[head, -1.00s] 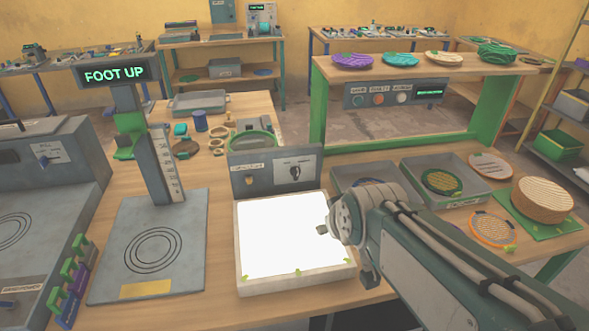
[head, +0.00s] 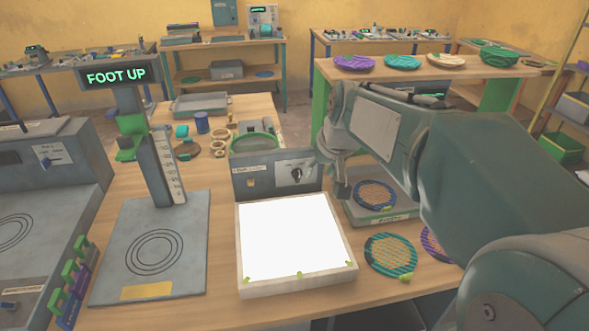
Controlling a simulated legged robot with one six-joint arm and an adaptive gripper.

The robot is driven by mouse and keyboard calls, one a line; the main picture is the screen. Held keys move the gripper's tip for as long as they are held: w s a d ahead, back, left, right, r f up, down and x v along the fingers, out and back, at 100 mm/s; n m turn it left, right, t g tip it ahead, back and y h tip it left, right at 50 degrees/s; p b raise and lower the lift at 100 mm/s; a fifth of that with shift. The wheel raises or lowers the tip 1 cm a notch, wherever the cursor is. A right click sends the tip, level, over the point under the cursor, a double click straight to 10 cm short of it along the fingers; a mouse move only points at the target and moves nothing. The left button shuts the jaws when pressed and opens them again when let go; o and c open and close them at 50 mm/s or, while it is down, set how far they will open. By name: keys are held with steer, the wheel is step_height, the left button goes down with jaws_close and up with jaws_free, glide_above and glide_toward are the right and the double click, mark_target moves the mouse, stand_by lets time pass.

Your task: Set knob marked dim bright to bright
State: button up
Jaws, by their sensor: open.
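A dark round knob (head: 297,174) sits on the pale plate at the right of the grey upright panel (head: 241,185) behind the light box. Small marks surround the knob, but its words are too small to read and I cannot tell its setting. The light box (head: 290,238) in front has a glowing white top. My gripper (head: 342,190) is just right of the panel, pointing down, and looks apart from the knob. It is open, with no object visible in it; its fingertips are small and partly unclear.
A grey tray (head: 382,217) with a patterned disc (head: 375,194) is right of the panel, and another disc (head: 390,255) lies before it. A stand reading FOOT UP (head: 117,75) is at left. My arm hides the table's right side.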

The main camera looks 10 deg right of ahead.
glide_toward(300, 175)
steer(key=shift+y, duration=0.4)
steer(key=x, duration=1)
steer(key=shift+w+d+f, duration=0.2)
steer(key=shift+d+f, duration=0.05)
steer(key=shift+f, duration=0.1)
jaws_close()
